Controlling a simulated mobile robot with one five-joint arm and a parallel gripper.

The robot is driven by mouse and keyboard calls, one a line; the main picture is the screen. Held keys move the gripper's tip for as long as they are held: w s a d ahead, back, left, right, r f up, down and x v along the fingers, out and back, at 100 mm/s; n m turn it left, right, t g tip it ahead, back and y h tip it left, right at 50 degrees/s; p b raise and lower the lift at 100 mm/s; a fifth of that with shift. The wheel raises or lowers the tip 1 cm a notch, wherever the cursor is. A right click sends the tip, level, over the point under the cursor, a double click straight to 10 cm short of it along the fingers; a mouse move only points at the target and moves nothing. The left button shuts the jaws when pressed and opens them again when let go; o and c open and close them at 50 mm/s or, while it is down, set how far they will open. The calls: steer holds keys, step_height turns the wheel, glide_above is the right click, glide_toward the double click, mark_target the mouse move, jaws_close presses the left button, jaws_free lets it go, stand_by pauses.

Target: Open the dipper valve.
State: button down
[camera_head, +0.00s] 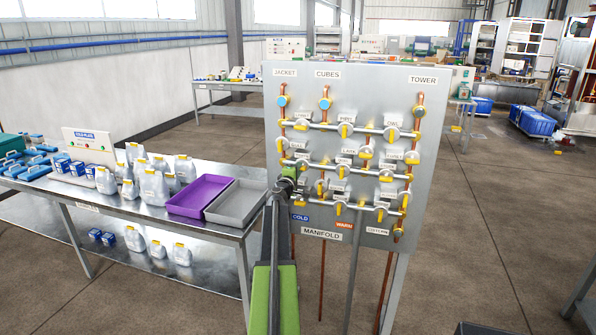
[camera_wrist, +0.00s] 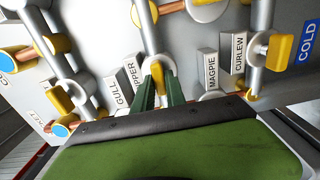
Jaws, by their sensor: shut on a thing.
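In the wrist view, my gripper (camera_wrist: 160,88) has its two green fingers closed around a yellow valve handle (camera_wrist: 158,72) on a grey pipe. A label reading "PPER" (camera_wrist: 133,76), its first letters hidden, sits just left of this handle, and the "MAGPIE" label (camera_wrist: 209,71) is to the right. In the head view, my gripper (camera_head: 288,180) is against the left side of the manifold panel (camera_head: 420,110), and it hides the held handle there. How far the handle is turned is hard to tell.
Other yellow-handled valves are close by, one at the right (camera_wrist: 281,52) and one at the left (camera_wrist: 60,99) in the wrist view. A steel table (camera_head: 120,203) with a purple tray (camera_head: 199,189), a grey tray (camera_head: 237,210) and white jugs (camera_head: 154,188) stands left of the panel.

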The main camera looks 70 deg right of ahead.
stand_by(0.5)
steer(key=c, duration=1.4)
jaws_free()
steer(key=shift+a, duration=0.1)
steer(key=s+a, duration=0.1)
steer(key=a, duration=1.6)
steer(key=shift+a, duration=0.15)
